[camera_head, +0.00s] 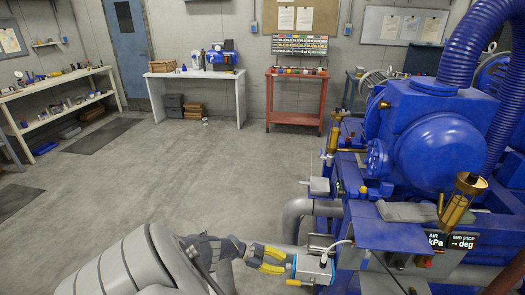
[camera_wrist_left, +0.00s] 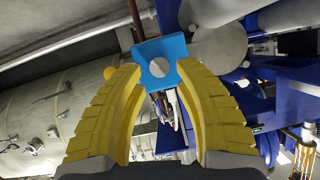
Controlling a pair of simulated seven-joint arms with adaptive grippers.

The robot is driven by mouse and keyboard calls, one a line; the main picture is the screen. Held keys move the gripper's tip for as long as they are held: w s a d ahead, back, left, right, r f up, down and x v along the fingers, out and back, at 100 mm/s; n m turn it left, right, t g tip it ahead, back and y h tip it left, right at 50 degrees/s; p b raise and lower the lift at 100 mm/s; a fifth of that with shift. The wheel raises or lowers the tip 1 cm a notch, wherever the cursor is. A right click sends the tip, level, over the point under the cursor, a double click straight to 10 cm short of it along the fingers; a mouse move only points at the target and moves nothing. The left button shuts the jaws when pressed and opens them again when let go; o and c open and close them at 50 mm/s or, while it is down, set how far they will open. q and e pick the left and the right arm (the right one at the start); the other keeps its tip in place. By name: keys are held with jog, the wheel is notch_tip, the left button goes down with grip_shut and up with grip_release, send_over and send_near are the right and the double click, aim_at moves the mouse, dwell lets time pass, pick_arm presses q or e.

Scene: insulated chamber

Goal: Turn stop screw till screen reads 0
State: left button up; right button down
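My left gripper (camera_head: 284,262) has yellow fingers that are spread apart. It points right at a small light-blue and grey box (camera_head: 315,268) with a white cable, at the edge of the blue machine. In the left wrist view the fingertips (camera_wrist_left: 159,70) stand either side of a pale round disc on the box's blue face (camera_wrist_left: 176,48); contact is unclear. A dark screen (camera_head: 463,241) on the machine reads "END STOP -- deg", beside an "AIR" field in kPa. I cannot tell which part is the stop screw. My right gripper is not in view.
The large blue machine (camera_head: 430,125) with ribbed hoses fills the right. A grey pipe (camera_head: 298,215) and brass fittings (camera_head: 460,200) stand close by. A red cart (camera_head: 297,100), a white table (camera_head: 197,90) and shelves (camera_head: 60,95) line the walls. The middle floor is clear.

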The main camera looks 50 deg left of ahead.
pick_arm(q)
jog(key=v, duration=0.9)
jog(key=shift+r, duration=0.25)
jog(key=shift+s+a, duration=0.1)
jog(key=shift+s, duration=0.05)
